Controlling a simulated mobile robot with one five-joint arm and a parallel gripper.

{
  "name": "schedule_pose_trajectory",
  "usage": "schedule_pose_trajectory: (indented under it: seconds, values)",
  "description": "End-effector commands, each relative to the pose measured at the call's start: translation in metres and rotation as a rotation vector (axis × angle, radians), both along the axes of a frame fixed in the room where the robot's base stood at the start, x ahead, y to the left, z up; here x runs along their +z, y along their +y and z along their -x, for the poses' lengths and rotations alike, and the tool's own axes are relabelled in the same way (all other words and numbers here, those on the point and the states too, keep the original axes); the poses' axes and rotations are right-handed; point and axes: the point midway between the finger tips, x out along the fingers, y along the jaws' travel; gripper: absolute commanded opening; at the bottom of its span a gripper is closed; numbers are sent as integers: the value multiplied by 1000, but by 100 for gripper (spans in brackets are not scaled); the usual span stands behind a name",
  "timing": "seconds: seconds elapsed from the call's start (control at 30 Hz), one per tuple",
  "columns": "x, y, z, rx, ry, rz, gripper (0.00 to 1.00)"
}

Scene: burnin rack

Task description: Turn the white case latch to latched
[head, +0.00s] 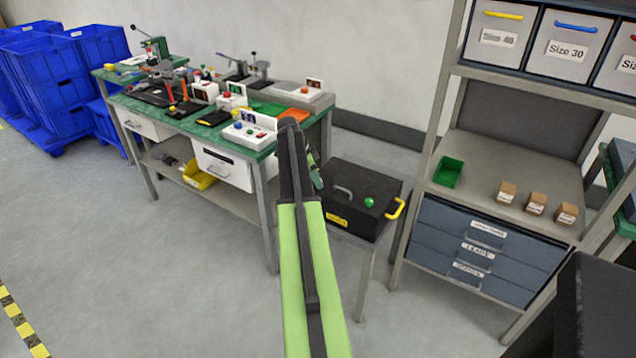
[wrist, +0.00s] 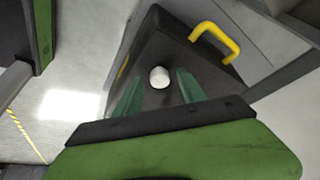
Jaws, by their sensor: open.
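A dark case (head: 350,180) with a yellow handle (head: 396,208) rests on a small grey stand. It also fills the middle of the wrist view (wrist: 165,35). There, a round white knob (wrist: 159,77) shows on the case, just beyond and between the fingertips. In the head view a round green knob (head: 369,202) shows on the case; I cannot tell if it is the same knob. My gripper (wrist: 158,93) is open, fingers spread on both sides of the white knob, with contact unclear. In the head view my gripper (head: 317,180) is partly hidden by my arm.
A green-topped workbench (head: 200,118) with devices stands left of the case. A shelf rack (head: 505,180) with bins, small boxes and drawers stands close on the right. Blue crates (head: 65,75) are stacked at the far left. The floor at front left is clear.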

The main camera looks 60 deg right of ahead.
Motion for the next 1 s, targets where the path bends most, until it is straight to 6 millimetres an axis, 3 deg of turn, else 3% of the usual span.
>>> schedule_pose_trajectory:
  seconds: [0.13, 0.5, 0.6, 0.63, 0.73, 1.0]
  values:
    - [2, 0, 0, 0, 0, 0, 47]
    - [2, 0, 0, 0, 0, 0, 0]
    - [1, 0, 0, 0, 0, 0, 0]
    - [1, -16, -1, -4, 0, 0, 0]
    - [1, -4, 0, 4, 0, 1, 0]
    - [1, 3, 2, 85, 0, -2, 0]
